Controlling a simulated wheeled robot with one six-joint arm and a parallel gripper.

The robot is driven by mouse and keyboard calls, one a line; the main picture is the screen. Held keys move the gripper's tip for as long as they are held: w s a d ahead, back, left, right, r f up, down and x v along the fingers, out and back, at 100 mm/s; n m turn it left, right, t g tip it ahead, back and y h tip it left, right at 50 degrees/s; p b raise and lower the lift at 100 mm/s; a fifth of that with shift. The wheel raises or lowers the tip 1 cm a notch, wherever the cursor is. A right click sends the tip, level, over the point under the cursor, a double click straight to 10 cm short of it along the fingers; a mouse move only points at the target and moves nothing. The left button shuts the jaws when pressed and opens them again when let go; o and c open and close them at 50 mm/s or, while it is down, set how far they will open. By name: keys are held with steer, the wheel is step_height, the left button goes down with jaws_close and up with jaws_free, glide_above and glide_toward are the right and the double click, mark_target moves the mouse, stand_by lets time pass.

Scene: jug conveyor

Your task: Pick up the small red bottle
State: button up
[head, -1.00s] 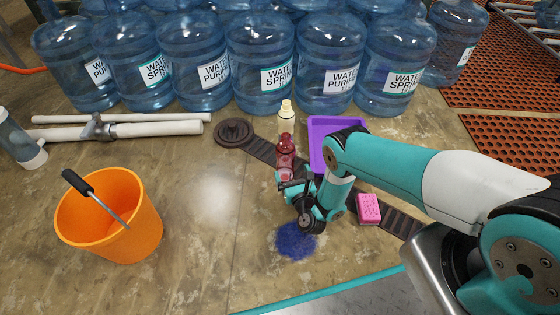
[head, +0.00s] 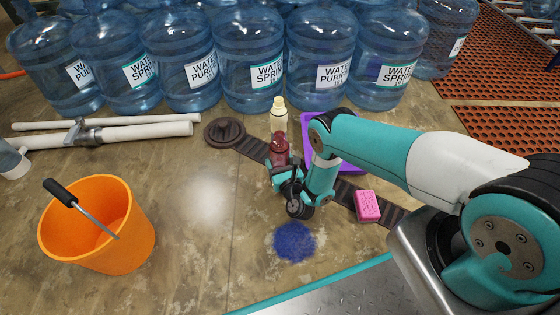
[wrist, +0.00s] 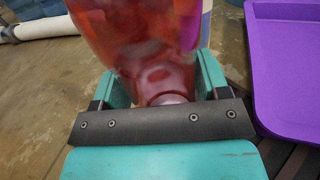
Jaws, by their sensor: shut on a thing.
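The small red bottle (head: 280,148) is dark red and translucent, and stands near the middle of the head view. My gripper (head: 284,172) is at the bottle, shut on it. In the wrist view the red bottle (wrist: 150,45) fills the space between the two teal fingers of my gripper (wrist: 157,82). The gripper partly hides the bottle's lower part in the head view, so I cannot tell whether its base touches the floor.
A cream bottle (head: 278,118) stands just behind the red one. A purple tray (head: 350,167), dark strip (head: 250,147), pink sponge (head: 367,206) and blue patch (head: 294,242) are nearby. An orange bucket (head: 120,245) stands left. Large water jugs (head: 255,75) line the back.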

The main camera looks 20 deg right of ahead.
steer(key=shift+r, duration=0.1)
step_height(320, 180, up, 20)
steer(key=p, duration=1.5)
steer(key=shift+p, duration=0.3)
step_height(320, 180, up, 38)
steer(key=p, duration=3.8)
steer(key=shift+r, duration=0.15)
steer(key=shift+d, duration=0.1)
